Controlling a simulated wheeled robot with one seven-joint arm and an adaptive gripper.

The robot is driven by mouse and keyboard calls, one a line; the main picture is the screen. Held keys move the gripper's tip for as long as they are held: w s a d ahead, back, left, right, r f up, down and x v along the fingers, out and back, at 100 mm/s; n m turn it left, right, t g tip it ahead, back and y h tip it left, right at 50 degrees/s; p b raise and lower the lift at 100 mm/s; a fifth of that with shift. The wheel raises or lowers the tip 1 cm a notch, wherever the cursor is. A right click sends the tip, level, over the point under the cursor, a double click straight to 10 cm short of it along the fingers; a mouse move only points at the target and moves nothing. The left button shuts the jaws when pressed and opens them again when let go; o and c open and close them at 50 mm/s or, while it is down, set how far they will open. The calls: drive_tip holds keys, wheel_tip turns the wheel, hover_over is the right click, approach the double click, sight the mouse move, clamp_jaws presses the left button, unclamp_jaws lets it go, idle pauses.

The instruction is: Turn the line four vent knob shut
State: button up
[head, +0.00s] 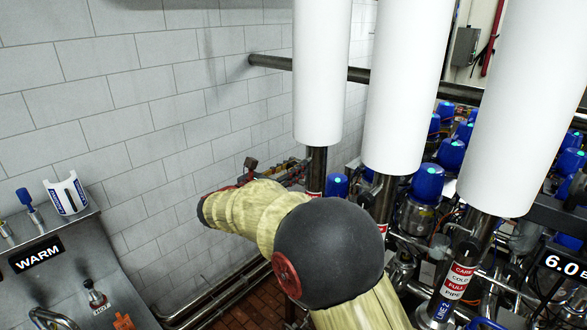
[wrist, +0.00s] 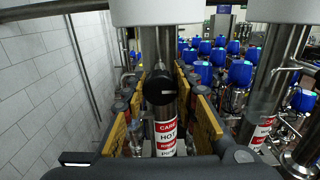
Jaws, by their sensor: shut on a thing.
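In the wrist view a round black knob (wrist: 160,88) with a small light mark sits on the front of a vertical steel pipe (wrist: 165,45). A red and white "CARE HOT" label (wrist: 166,135) is below it. My gripper (wrist: 163,84) has its two yellow-padded fingers on either side of the knob, shut on it. No line number can be read there, so I cannot tell from a label which line this is. In the head view my gripper (head: 285,174) shows partly beyond my yellow-sleeved arm, by the left pipe (head: 316,165). The knob is hidden there.
White-wrapped pipes (head: 405,80) hang in a row at the right. Blue-capped valves (head: 428,184) crowd behind them. A white tiled wall (head: 140,120) stands at the left, with a steel sink marked WARM (head: 38,255) at lower left. A dark horizontal pipe (head: 270,62) crosses behind.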

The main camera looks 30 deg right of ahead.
drive_tip(key=shift+b, duration=0.35)
drive_tip(key=m+b, duration=0.1)
drive_tip(key=b, duration=0.1)
drive_tip(key=m+b, duration=0.1)
drive_tip(key=b, duration=0.1)
drive_tip(key=shift+f+m, duration=0.3)
drive_tip(key=shift+m, duration=0.1)
drive_tip(key=m+b, duration=0.5)
drive_tip(key=b, duration=0.3)
drive_tip(key=shift+b, duration=0.35)
drive_tip(key=m+b, duration=0.5)
drive_tip(key=b, duration=0.2)
drive_tip(key=shift+f+m+b, duration=0.1)
drive_tip(key=shift+m+b, duration=0.3)
drive_tip(key=m+b, duration=0.2)
drive_tip(key=b, duration=0.1)
drive_tip(key=shift+m+b, duration=0.3)
drive_tip(key=shift+m, duration=0.1)
drive_tip(key=shift+r+m+b, duration=0.2)
drive_tip(key=shift+m+b, duration=0.5)
drive_tip(key=shift+b, duration=0.1)
